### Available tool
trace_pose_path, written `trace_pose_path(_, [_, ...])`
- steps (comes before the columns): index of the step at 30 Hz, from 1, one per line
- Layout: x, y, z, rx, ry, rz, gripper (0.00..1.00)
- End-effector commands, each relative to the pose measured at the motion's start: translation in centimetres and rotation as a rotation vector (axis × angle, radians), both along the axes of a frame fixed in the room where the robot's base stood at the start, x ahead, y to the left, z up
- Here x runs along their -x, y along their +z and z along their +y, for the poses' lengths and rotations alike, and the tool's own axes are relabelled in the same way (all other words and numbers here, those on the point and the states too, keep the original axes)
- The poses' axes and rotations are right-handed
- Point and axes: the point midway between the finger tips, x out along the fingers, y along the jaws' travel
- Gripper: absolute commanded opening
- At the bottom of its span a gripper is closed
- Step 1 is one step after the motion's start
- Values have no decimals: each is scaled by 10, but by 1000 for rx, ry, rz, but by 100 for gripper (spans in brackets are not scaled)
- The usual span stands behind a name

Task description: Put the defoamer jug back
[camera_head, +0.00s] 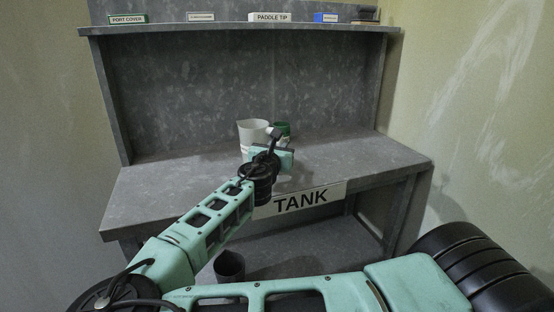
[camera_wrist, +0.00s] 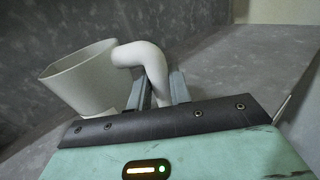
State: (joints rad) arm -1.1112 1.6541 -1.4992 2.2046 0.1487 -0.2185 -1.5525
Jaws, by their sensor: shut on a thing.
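A white open-topped jug (camera_head: 251,132) is at the middle of the bench, partly hidden by my gripper (camera_head: 274,150). I take it for the defoamer jug; I cannot read its marking. In the wrist view the jug (camera_wrist: 84,80) is close, mouth up and tilted in the picture, with its thick curved handle (camera_wrist: 143,55) to the right. My gripper (camera_wrist: 160,90) is shut on the handle, with a finger on each side of it. Whether the jug's base touches the bench top is hidden.
A shelf (camera_head: 230,28) above carries labelled items. A dark pail (camera_head: 229,264) is below.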

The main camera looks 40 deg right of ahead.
Motion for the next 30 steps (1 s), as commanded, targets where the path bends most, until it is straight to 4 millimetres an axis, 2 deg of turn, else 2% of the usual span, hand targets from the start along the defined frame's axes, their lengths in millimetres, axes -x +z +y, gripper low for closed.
trace_pose_path(9, [0,-37,0,1,-1,2,0])
trace_pose_path(18, [0,-39,0,1,0,1,0])
trace_pose_path(19, [0,-39,0,1,0,1,23])
trace_pose_path(21, [0,-38,0,1,0,1,42])
trace_pose_path(30, [0,-37,0,0,0,0,42])
